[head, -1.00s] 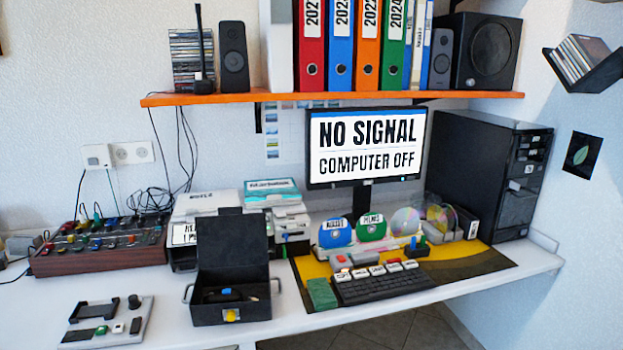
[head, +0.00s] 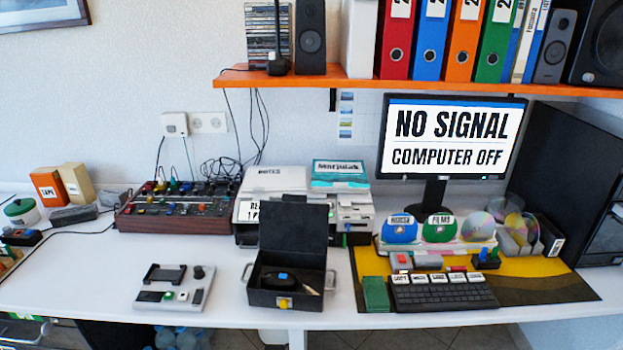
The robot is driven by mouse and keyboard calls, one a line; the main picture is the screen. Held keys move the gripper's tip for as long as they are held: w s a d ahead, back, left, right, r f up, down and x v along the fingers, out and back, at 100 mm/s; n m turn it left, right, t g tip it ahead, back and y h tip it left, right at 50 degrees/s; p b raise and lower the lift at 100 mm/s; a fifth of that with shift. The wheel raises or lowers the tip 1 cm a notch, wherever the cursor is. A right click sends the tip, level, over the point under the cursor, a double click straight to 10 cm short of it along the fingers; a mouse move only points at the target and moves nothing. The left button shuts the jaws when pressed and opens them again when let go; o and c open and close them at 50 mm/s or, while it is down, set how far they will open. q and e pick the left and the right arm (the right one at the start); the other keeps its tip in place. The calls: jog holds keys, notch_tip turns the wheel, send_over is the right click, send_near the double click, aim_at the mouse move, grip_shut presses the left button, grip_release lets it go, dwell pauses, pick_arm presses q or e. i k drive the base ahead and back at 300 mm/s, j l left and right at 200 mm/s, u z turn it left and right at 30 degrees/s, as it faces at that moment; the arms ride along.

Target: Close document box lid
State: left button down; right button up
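A black document box (head: 288,299) stands on the white desk near its front edge, left of the keyboard. Its lid (head: 293,231) is open and stands upright at the back of the box. A yellow latch shows on the front wall, and a handle sticks out on each side. Inside lie a dark object with a blue patch and a small pale item, too small to make out. Neither of my grippers is in the head view.
A grey control panel (head: 174,288) lies left of the box. A keyboard (head: 443,294) and green block (head: 375,294) are on the mat at right. Boxes and a printer-like stack (head: 342,210) stand behind the lid. The desk in front of the mixer (head: 178,221) is mostly clear.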

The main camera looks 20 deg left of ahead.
aim_at(291, 225)
jog(key=i+l+u, duration=0.2)
jog(key=i+u, duration=0.3)
jog(key=i+l+u, duration=0.25)
jog(key=u, duration=0.25)
jog(key=l, duration=0.05)
